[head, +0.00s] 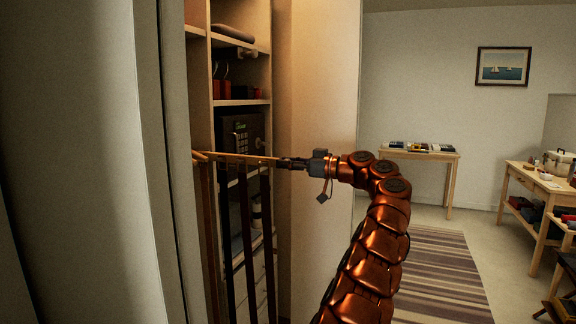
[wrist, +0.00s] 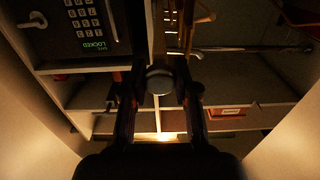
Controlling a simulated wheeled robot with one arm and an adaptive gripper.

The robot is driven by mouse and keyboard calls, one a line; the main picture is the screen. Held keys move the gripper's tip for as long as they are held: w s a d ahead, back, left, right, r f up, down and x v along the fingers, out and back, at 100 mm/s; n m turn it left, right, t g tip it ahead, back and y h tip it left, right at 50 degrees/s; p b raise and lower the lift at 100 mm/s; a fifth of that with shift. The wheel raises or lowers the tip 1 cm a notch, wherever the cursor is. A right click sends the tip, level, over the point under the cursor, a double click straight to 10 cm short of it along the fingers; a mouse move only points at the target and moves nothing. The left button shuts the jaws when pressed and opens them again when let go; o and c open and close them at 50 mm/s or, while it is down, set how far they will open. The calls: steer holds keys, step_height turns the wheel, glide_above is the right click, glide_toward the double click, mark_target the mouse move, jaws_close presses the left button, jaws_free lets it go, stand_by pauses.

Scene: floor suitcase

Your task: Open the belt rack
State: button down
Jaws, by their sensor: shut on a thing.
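The belt rack (head: 235,157) is a thin wooden rail at the closet's left side, running across in front of the shelves toward my gripper. Several dark belts (head: 249,235) and a brown one hang from it. My gripper (head: 284,163) is shut on the rail's right end in the head view. In the wrist view, a round grey knob (wrist: 160,80) sits between the fingers of my gripper (wrist: 160,92), with wooden parts of the rack (wrist: 178,28) behind it. The fingers hide part of the rack's end.
A safe with a keypad (head: 241,132) stands on a closet shelf behind the rack; its display reads LOCKED in the wrist view (wrist: 92,28). A pale closet panel (head: 318,220) stands right of the shelves. A striped rug (head: 440,275) and tables lie farther right.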

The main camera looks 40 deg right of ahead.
steer(key=c, duration=0.9)
jaws_free()
steer(key=v, duration=1.2)
